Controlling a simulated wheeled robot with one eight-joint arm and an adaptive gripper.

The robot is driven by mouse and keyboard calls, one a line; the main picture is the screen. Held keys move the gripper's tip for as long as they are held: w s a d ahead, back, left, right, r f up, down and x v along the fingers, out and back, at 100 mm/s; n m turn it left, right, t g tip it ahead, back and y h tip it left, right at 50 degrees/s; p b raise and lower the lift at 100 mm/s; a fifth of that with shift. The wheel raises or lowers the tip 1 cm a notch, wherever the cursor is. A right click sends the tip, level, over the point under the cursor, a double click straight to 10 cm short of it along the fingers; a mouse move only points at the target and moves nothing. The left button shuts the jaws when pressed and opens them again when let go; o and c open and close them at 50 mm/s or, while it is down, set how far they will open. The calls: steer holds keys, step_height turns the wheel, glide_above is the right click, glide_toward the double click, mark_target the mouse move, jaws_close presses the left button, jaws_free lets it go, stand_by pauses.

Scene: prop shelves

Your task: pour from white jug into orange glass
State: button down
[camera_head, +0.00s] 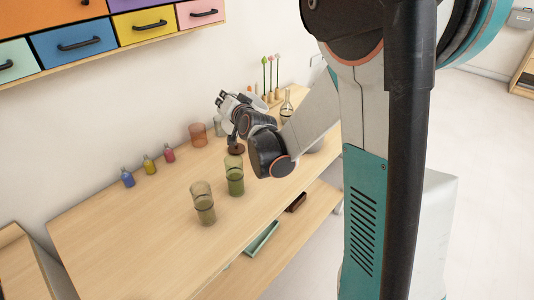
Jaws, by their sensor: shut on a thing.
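The orange glass (197,134) stands upright on the wooden bench near the wall, just left of my gripper. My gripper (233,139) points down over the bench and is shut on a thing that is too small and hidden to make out. A pale grey vessel (219,127) shows partly between the orange glass and my gripper; I cannot tell whether it is the white jug. A dark brown round thing (236,149) shows right under the fingers; I cannot tell whether it is held.
A green glass (235,180) and an olive-brown glass (204,207) stand in front of my gripper. Small blue (127,178), yellow (149,164) and pink (169,153) bottles line the wall. A flask (287,107) stands behind. The bench's (125,240) left front is clear.

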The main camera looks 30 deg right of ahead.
steer(key=shift+w+a+f+n+g+h, duration=0.15)
steer(key=shift+f+n+g+h, duration=0.25)
steer(key=shift+n, duration=0.4)
